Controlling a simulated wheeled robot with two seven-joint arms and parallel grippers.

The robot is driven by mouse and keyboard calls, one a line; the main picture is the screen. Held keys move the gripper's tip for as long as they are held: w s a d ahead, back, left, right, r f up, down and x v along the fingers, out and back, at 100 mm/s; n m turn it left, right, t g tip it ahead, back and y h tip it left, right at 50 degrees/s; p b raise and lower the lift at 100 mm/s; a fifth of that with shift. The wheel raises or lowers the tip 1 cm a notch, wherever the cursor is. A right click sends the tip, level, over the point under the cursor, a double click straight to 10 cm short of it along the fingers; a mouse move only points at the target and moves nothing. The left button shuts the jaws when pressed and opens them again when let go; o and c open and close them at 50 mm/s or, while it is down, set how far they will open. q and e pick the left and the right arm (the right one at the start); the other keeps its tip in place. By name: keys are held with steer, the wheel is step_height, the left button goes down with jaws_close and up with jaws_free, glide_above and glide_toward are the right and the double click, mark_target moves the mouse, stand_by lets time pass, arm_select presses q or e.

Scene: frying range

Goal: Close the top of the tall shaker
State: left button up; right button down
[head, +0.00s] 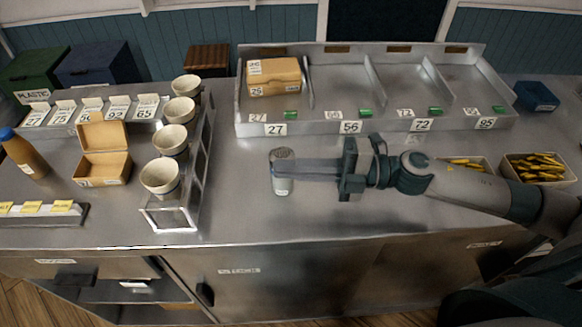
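The tall shaker (282,187) is a pale cylinder with a grey top, standing upright on the steel counter in front of the bin marked 27. My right gripper (278,168) reaches in from the right, its long grey fingers pointing left across the shaker's upper body, just below the top. The fingers hide the middle of the shaker. They overlap in this view, so I cannot tell whether they touch it or how far apart they are. Whether the shaker's top is open or shut is too small to tell. My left gripper is not in view.
A rack of white cups (160,177) stands left of the shaker, by an open cardboard box (103,168) and a brown bottle (24,155). A steel divided tray (390,126) lies behind. Containers of yellow items (538,168) sit right. Counter in front of the shaker is clear.

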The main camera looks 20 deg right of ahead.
steer(key=c, duration=2)
jaws_free()
steer(key=shift+d, duration=0.1)
